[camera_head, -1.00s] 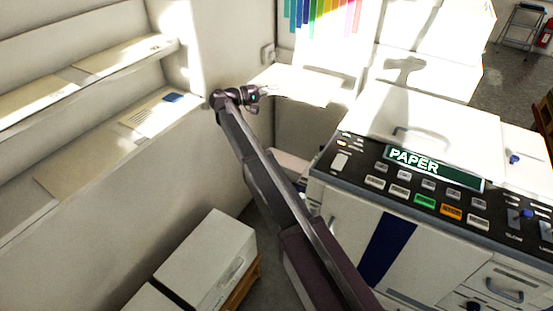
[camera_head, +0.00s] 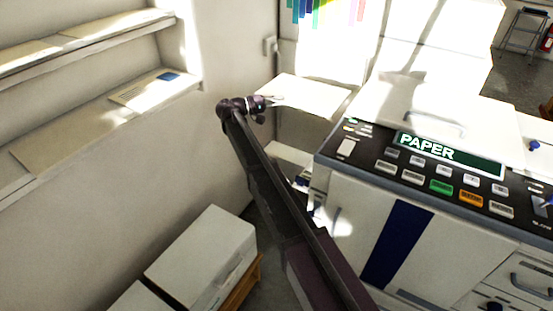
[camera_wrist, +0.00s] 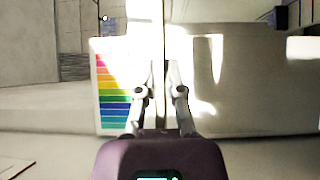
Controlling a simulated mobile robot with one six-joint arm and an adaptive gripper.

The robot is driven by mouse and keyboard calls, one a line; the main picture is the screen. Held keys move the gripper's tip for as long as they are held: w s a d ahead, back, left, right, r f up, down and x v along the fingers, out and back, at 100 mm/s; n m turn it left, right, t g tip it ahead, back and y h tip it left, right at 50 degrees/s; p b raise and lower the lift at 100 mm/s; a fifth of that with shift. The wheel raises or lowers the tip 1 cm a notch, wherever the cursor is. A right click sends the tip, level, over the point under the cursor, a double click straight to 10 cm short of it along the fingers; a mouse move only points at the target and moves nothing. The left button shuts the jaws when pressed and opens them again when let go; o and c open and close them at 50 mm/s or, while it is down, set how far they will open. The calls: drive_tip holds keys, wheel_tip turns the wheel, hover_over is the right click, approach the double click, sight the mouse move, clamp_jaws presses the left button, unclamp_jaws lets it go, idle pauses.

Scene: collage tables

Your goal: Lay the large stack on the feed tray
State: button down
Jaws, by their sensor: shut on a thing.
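The large stack (camera_head: 308,95) is a broad, flat white sheet shape in the head view, left of the printing machine and above its left side. My gripper (camera_head: 268,102) is shut on its near left edge and holds it raised. In the wrist view my gripper's fingers (camera_wrist: 165,85) point forward close together; the stack is hard to make out there against the glare. A pale ledge (camera_head: 288,158) low on the machine's left side may be the feed tray; my arm partly hides it.
The machine (camera_head: 400,235) has a dark button panel marked PAPER (camera_head: 430,150). Wall shelves (camera_head: 100,120) hold papers at the left. White boxes (camera_head: 205,255) stand on a wooden pallet below. A colour chart (camera_head: 325,10) hangs at the back.

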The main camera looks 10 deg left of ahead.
wheel_tip(320, 180, down, 23)
drive_tip(key=b, duration=2.1)
drive_tip(key=shift+b, duration=0.4)
drive_tip(key=shift+f, duration=0.2)
wheel_tip(320, 180, down, 6)
drive_tip(key=b, duration=0.6)
drive_tip(key=shift+f+b, duration=0.2)
drive_tip(key=shift+b, duration=0.2)
drive_tip(key=shift+f+b, duration=0.6)
drive_tip(key=c, duration=0.7)
unclamp_jaws()
drive_tip(key=shift+a, duration=0.1)
drive_tip(key=shift+v, duration=3.7)
